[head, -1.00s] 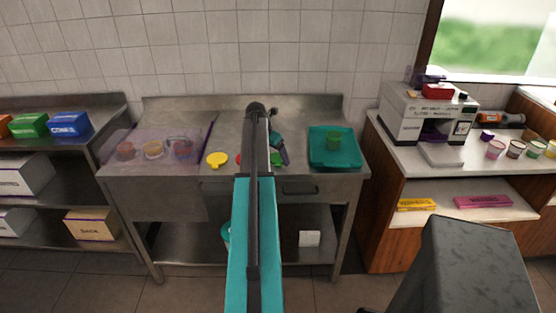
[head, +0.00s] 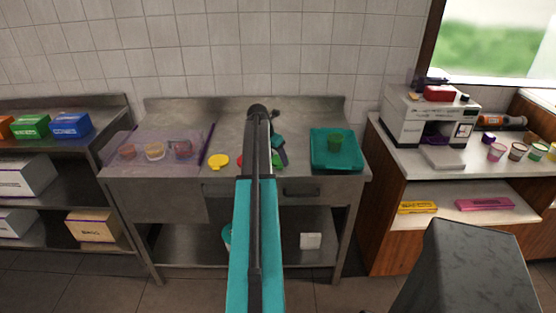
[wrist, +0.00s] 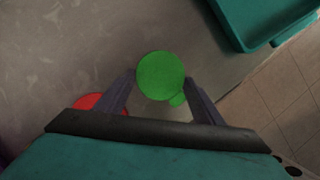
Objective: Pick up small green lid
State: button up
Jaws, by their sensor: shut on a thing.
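The small green lid (wrist: 160,75) is round with a small tab and sits between the fingers of my gripper (wrist: 160,92) in the wrist view. My gripper is shut on it, one finger at each side. In the head view only a sliver of the green lid (head: 277,160) shows beside my arm. My gripper (head: 279,150) is low over the steel counter there, partly hidden by the arm. I cannot tell whether the lid is clear of the counter.
A red lid (wrist: 98,102) lies left of the gripper, partly hidden. A yellow lid (head: 218,162) lies further left. A clear bin (head: 125,163) with several cups stands at left. The counter's back (head: 190,115) is free.

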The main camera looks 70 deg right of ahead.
aim_at(276, 161)
jog(key=shift+r, duration=0.1)
jog(key=shift+r+b, duration=0.7)
jog(key=shift+r, duration=0.95)
jog(key=s+a+b, duration=0.1)
jog(key=s+a, duration=0.2)
jog(key=a, duration=0.4)
jog(key=s+a+r+b, duration=0.1)
jog(key=s+a+b, duration=0.1)
jog(key=s+a, duration=0.2)
jog(key=a, duration=0.3)
jog(key=shift+a+r, duration=0.2)
jog(key=shift+r, duration=0.05)
jog(key=shift+w, duration=0.15)
